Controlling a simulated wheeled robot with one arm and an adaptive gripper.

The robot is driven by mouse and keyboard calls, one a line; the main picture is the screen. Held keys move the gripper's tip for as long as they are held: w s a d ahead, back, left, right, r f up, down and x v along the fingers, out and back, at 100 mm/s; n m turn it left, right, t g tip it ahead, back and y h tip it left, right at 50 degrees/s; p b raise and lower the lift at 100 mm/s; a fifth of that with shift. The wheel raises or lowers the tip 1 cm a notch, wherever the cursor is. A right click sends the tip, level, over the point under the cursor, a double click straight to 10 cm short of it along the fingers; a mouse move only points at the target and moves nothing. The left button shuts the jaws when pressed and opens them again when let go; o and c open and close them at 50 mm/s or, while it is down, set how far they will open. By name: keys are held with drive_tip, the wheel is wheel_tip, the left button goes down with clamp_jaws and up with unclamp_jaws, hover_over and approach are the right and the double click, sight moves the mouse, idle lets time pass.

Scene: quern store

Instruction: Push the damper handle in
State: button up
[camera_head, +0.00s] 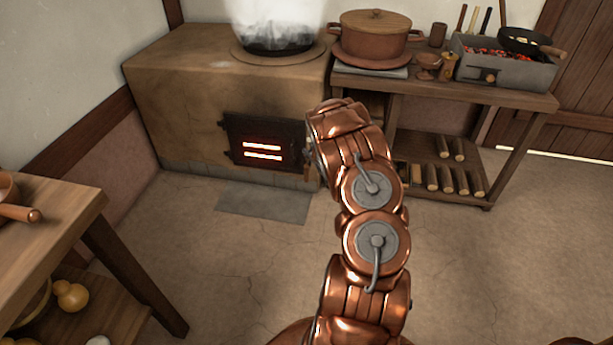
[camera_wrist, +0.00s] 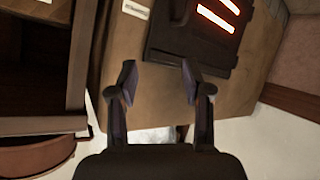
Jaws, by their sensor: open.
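The clay stove (camera_head: 190,95) stands against the back wall. Its dark fire door (camera_head: 262,140) has two glowing slots. I cannot clearly make out a damper handle on the stove; my arm covers its right front edge in the head view. In the wrist view the stove front (camera_wrist: 115,65) appears turned over, with the fire door (camera_wrist: 200,35) at the top and a small pale label (camera_wrist: 136,9) beside it. My gripper (camera_wrist: 158,78) is open and empty in front of the stove. In the head view its fingers are mostly hidden by my arm.
A steaming pan (camera_head: 277,42) sits on the stove. Another table (camera_head: 50,240) stands front left. The middle floor is clear.

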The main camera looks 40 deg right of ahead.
sight(308, 170)
wheel_tip(308, 170, down, 16)
drive_tip(key=m+t+b, duration=0.2)
drive_tip(key=t+b, duration=0.4)
drive_tip(key=b, duration=0.2)
drive_tip(key=shift+b+x, duration=1.3)
drive_tip(key=shift+x, duration=1.8)
drive_tip(key=shift+w+d+r+h, duration=0.25)
drive_tip(key=shift+d+r+h, duration=0.05)
clamp_jaws()
